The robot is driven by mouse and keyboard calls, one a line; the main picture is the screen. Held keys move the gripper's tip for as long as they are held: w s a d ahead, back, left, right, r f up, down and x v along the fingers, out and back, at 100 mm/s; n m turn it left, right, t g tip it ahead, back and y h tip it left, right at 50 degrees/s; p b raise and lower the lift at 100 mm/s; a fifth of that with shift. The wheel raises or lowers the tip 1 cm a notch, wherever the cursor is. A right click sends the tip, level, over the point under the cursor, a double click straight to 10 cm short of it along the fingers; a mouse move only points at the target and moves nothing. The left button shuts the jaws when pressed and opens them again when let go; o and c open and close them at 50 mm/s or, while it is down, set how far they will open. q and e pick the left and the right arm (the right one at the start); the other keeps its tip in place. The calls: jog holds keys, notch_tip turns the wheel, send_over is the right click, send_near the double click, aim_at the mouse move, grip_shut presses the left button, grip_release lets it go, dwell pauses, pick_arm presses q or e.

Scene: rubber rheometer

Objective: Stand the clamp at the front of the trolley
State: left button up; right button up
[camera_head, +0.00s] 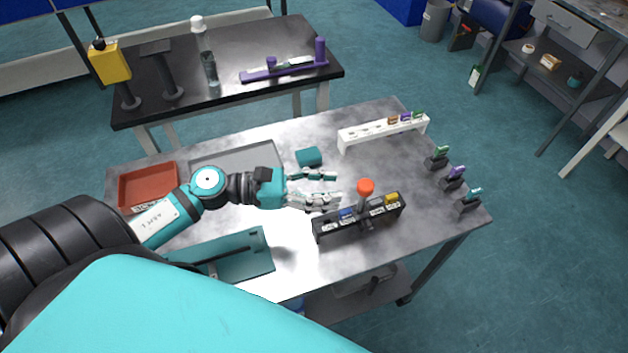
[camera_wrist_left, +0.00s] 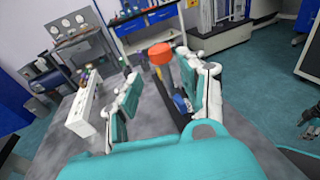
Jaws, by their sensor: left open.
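A dark upright piece with a red-orange knob (camera_head: 365,187), which may be the clamp, stands at the black rack (camera_head: 330,232) on the metal trolley (camera_head: 440,225). I cannot tell whether it sits in the rack or just behind it. My left gripper (camera_head: 337,188) is open and empty, just left of the knob's stem, fingers pointing at it. In the left wrist view the knob (camera_wrist_left: 160,54) shows beyond and between the spread fingers of the left gripper (camera_wrist_left: 172,80). The lower stem is partly hidden there.
A white rack (camera_head: 360,138) stands at the back, small dark holders (camera_head: 452,180) along the right edge. A red tray (camera_head: 125,190), grey tray (camera_head: 235,157) and teal tray (camera_head: 255,262) are at left. The right front surface is clear.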

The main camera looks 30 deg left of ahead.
pick_arm(q)
jog(key=v, duration=0.2)
jog(key=shift+s+a, duration=0.15)
jog(key=shift+a, duration=0.05)
dwell(0.4)
